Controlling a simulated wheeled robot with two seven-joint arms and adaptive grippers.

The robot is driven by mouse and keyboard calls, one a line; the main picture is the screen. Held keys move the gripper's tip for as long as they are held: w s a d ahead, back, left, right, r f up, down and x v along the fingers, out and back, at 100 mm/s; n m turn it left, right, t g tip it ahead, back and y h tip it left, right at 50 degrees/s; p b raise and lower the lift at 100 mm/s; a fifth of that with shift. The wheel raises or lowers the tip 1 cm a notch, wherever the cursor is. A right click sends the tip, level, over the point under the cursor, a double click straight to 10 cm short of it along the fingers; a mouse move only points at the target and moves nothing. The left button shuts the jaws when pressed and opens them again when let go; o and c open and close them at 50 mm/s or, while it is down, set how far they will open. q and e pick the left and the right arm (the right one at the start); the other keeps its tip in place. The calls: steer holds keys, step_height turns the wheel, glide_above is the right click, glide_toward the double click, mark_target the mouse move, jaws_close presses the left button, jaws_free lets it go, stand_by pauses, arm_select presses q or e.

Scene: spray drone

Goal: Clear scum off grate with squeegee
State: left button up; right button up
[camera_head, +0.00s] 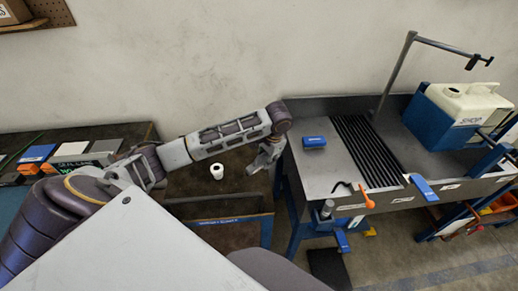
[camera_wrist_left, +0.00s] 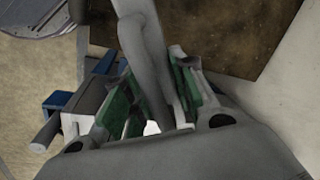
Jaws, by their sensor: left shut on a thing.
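The dark slatted grate (camera_head: 366,148) is set into the grey metal bench top (camera_head: 322,172) on the right. I cannot make out scum on it. My left gripper (camera_head: 264,158) is beside the bench's left edge, left of the grate and apart from it. In the left wrist view its green-padded fingers (camera_wrist_left: 155,102) are closed around a long smooth grey thing (camera_wrist_left: 143,45). I cannot tell whether this is the squeegee, and in the head view it hardly shows. My right gripper is not in view.
A blue block (camera_head: 314,142) and an orange-handled tool (camera_head: 367,197) lie on the bench. A blue-ended piece (camera_head: 423,187) is at its front edge. A white tank (camera_head: 466,103) and a bent pole (camera_head: 398,72) stand at the back right. A white roll (camera_head: 217,171) is left of the gripper.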

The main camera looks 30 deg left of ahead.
arm_select(q)
steer(key=s+d+f+n, duration=0.2)
steer(key=s+d+n, duration=0.1)
steer(key=d, duration=0.6)
steer(key=shift+s+d+g, duration=0.15)
steer(key=shift+d+g, duration=0.1)
steer(key=shift+g, duration=0.05)
steer(key=shift+a, duration=0.1)
stand_by(0.4)
